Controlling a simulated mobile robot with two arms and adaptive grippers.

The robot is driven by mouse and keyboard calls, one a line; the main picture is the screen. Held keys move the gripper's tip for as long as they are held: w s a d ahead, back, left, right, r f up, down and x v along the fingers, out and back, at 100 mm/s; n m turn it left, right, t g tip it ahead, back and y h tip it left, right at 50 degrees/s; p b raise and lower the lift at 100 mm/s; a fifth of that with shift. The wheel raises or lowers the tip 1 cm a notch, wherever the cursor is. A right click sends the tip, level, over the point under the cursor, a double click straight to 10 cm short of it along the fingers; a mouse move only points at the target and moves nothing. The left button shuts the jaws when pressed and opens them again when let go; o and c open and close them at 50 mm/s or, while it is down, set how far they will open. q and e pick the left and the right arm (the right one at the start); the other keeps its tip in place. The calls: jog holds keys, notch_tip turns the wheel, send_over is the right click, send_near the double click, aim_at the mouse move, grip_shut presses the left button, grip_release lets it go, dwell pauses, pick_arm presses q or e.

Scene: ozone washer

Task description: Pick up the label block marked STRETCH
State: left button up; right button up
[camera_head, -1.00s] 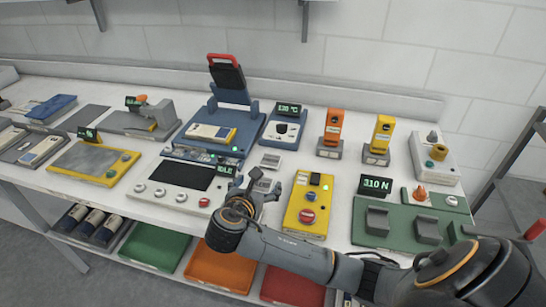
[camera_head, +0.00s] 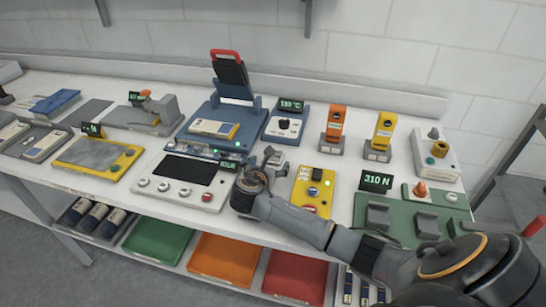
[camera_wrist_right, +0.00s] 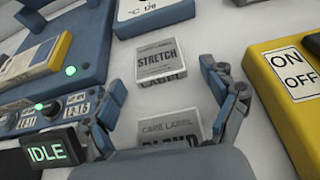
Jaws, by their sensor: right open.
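The STRETCH label block (camera_wrist_right: 165,62) is a small pale block with a grey printed face, lying flat on the white bench in the right wrist view. My right gripper (camera_wrist_right: 163,82) is open, with one finger on each side of the space just below this block, and nothing is held. A second care label block (camera_wrist_right: 168,132) lies nearer the palm, its lower part hidden by the gripper. In the head view my right gripper (camera_head: 270,162) covers the spot where the label blocks lie. My left gripper is not in view.
A yellow box (camera_head: 312,188) with an ON/OFF label stands close on the right. A blue press (camera_head: 215,128) and the IDLE display (camera_wrist_right: 47,153) are close on the left. A blue temperature unit (camera_head: 285,124) stands just behind. White bench shows between them.

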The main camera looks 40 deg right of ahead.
jog(key=c, duration=1.3)
jog(key=shift+r, duration=0.1)
